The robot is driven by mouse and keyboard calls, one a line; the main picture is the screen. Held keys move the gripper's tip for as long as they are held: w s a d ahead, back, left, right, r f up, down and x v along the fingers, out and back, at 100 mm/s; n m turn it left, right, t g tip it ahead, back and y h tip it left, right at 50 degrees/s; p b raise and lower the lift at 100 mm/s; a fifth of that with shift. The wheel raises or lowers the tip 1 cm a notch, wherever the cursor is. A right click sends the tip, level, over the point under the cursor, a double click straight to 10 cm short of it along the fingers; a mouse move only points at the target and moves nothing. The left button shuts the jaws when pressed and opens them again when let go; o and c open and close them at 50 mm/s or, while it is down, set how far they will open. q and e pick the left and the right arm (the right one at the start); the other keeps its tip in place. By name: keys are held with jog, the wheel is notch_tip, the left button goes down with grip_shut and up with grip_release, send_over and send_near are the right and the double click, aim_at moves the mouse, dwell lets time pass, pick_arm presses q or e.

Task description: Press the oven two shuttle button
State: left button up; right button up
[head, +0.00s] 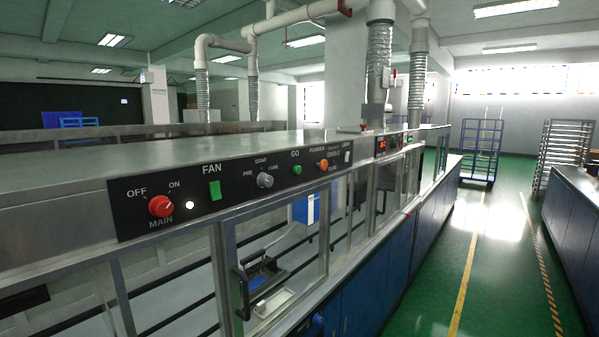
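A black control panel (130,207) runs along the upper front of the long metal machine. It carries a red MAIN knob (160,206), a lit white lamp (190,205), a green FAN switch (215,190), a grey selector knob (265,180), a green GO button (297,170) and an orange button (322,165). Small lettering right of these is too small to read surely. A second panel (394,143) with a red display and small controls sits farther along. I cannot tell which control is the oven two shuttle button. Neither gripper is in view.
A clear green aisle (490,255) runs along the right. A blue cart (481,150), a tray rack (563,155) and a bench (577,200) stand there.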

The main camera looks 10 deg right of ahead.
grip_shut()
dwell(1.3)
